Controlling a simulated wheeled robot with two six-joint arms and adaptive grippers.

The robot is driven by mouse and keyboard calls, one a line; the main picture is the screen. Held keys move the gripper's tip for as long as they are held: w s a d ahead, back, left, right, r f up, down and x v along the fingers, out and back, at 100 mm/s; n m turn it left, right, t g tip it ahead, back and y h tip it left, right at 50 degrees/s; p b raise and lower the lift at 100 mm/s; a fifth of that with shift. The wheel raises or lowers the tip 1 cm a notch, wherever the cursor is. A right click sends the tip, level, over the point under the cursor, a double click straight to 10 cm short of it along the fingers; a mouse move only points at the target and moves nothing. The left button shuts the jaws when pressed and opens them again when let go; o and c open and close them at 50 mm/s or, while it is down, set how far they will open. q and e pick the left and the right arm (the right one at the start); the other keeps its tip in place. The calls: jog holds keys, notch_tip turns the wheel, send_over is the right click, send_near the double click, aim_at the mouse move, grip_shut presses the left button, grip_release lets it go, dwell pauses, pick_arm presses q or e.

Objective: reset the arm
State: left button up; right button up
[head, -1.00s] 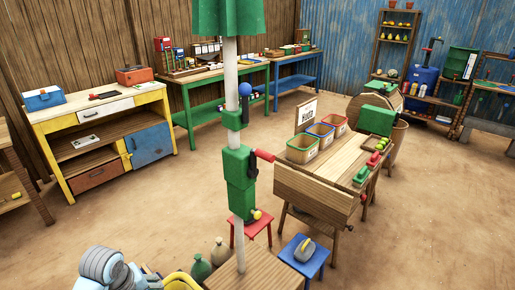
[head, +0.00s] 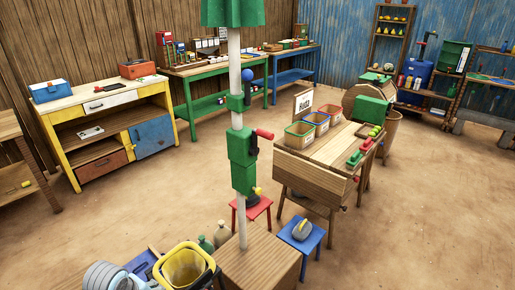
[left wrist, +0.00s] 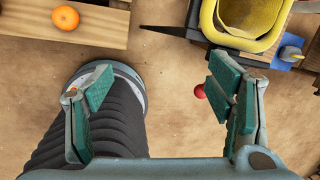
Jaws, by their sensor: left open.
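A white post (head: 236,109) with green blocks (head: 243,162) stands on a wooden box (head: 262,262) in the head view. A red handle (head: 264,134) sticks out to the right of the post and a blue ball (head: 247,75) sits higher up. I cannot tell whether one of these is the arm named in the task. My grey arm (head: 103,277) shows at the bottom left. Its jaws are not clearly seen there. In the left wrist view my left gripper (left wrist: 160,92) is open, its two green-padded fingers wide apart, with nothing between them. My right gripper is not in view.
A yellow bin (head: 184,267) stands left of the box and also shows in the left wrist view (left wrist: 211,20). An orange (left wrist: 65,18) lies on a wooden surface there. A bench (head: 310,170) with baskets and a blue stool (head: 300,233) stand right. Open floor lies beyond.

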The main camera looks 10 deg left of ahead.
pick_arm(q)
jog(key=s+d+f+n+t, duration=0.1)
jog(key=s+d+n, duration=0.3)
jog(key=s+n, duration=0.55)
jog(key=s+d+f+n, duration=0.1)
jog(key=s+d+n, duration=0.35)
jog(key=n, duration=0.75)
jog(key=s+a+f+g+b, duration=0.1)
jog(key=a+f+b, duration=0.1)
jog(key=f, duration=0.9)
jog(key=s+a+f+b, duration=0.1)
jog(key=s+f+b, duration=0.15)
jog(key=f, duration=0.95)
jog(key=s+f+b, duration=0.2)
jog(key=s+f, duration=0.4)
jog(key=f, duration=0.3)
jog(key=s+f+g+b, duration=0.1)
jog(key=s+f+b, duration=0.1)
jog(key=s+f, duration=0.5)
jog(key=shift+s+a+f+n, duration=0.3)
jog(key=shift+a+f+n, duration=0.15)
jog(key=shift+f, duration=0.45)
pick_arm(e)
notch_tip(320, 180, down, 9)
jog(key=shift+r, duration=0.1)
